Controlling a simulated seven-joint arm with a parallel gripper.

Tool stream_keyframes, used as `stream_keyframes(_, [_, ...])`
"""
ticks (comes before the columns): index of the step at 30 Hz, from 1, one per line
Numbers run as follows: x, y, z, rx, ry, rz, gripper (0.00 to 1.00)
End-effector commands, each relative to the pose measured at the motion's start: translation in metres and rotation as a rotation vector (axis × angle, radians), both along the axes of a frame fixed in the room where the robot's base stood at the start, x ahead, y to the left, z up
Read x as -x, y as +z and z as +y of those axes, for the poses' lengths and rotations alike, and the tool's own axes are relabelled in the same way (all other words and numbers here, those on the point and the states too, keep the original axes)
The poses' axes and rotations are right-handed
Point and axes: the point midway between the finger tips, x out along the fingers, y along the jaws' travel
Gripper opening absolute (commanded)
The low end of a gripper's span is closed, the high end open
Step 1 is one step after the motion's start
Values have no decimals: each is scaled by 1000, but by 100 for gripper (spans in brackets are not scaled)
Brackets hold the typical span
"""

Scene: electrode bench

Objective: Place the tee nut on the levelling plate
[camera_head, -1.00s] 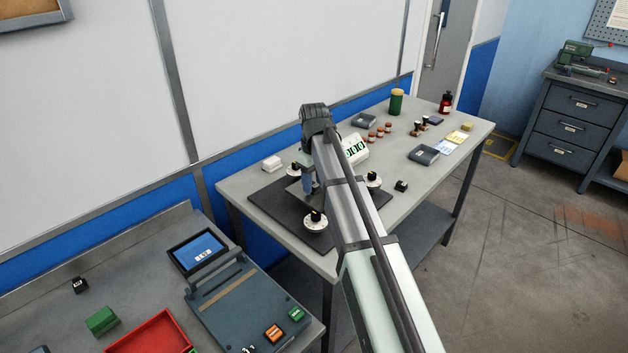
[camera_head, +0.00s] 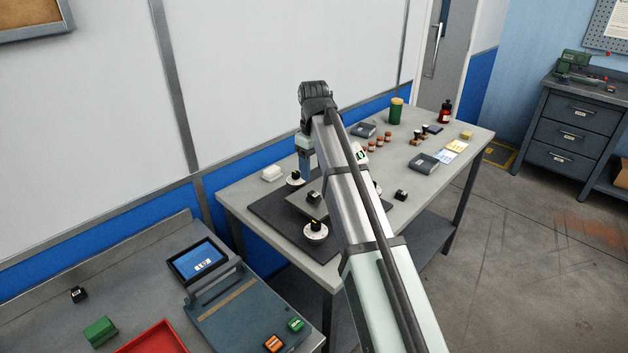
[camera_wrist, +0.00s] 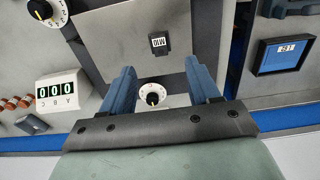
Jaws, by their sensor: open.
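The levelling plate (camera_head: 335,207) is a grey square plate among the round white dials on a dark mat, and it also fills the middle of the wrist view (camera_wrist: 120,35). A small black block marked M10, apparently the tee nut (camera_wrist: 158,44), rests on it, apart from its edges; it also shows in the head view (camera_head: 313,197). My gripper (camera_head: 305,178) is open and empty above the back of the mat. In the wrist view its blue fingers (camera_wrist: 160,65) are spread, with the block beyond their tips. My arm hides the plate's right side in the head view.
White dials with black knobs (camera_head: 316,231) stand close around the plate. A counter box (camera_wrist: 57,90) reading 000 stands beside them. Another black block (camera_head: 401,194) lies on the table (camera_head: 425,187) at right.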

Motion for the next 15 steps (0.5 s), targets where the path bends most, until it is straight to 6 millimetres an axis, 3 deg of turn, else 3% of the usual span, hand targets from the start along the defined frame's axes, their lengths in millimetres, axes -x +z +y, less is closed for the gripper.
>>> stream_keyframes(6, [-1,29,0,0,0,0,61])
stream_keyframes(15, [0,42,0,0,0,0,61])
